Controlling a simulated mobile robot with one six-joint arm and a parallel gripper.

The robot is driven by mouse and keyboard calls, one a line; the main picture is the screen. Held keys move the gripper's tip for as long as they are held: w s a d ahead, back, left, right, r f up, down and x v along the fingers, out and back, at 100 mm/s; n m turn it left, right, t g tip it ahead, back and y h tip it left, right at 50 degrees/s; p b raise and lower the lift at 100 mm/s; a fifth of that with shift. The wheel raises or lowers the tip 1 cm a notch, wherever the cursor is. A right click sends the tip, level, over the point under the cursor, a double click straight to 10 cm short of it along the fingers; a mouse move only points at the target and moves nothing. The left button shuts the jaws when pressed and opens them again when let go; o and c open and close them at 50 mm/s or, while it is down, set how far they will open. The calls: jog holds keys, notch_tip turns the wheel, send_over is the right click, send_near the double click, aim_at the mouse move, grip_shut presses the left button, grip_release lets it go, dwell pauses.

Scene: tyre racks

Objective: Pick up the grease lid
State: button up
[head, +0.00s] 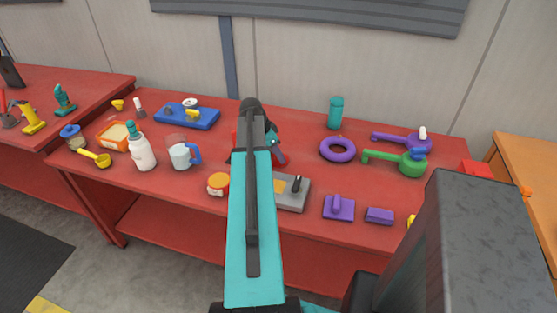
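A small jar (218,190) with a pale label stands near the front edge of the red table, just left of my arm. An orange-red round lid (218,180) sits on top of it. This may be the grease lid, but I cannot read the label. My raised teal arm fills the middle of the head view and covers part of the table. My gripper cannot be made out; it seems hidden behind the arm. Teal, dark and red parts show beside the arm's upper end, and I cannot tell what they belong to.
The red table (345,240) holds a white bottle (142,152), a clear mug (181,156), a blue tray (187,117), a grey block (293,199), a purple ring (337,149) and purple and green tools. A wall stands behind. An orange table (530,165) is at right.

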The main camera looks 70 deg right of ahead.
jog(key=c, duration=1.1)
jog(key=shift+r, duration=0.15)
jog(key=shift+c, duration=0.2)
jog(key=shift+r+b, duration=0.55)
jog(key=shift+r, duration=0.85)
jog(key=shift+a+r, duration=0.1)
jog(key=shift+r, duration=0.15)
jog(key=a+b, duration=0.1)
jog(key=a, duration=0.4)
jog(key=w+a+r+b, duration=0.1)
jog(key=a, duration=0.4)
jog(key=w+a+b, duration=0.1)
jog(key=a, duration=0.4)
jog(key=shift+a+r, duration=0.25)
jog(key=shift+a, duration=0.05)
jog(key=shift+w, duration=0.1)
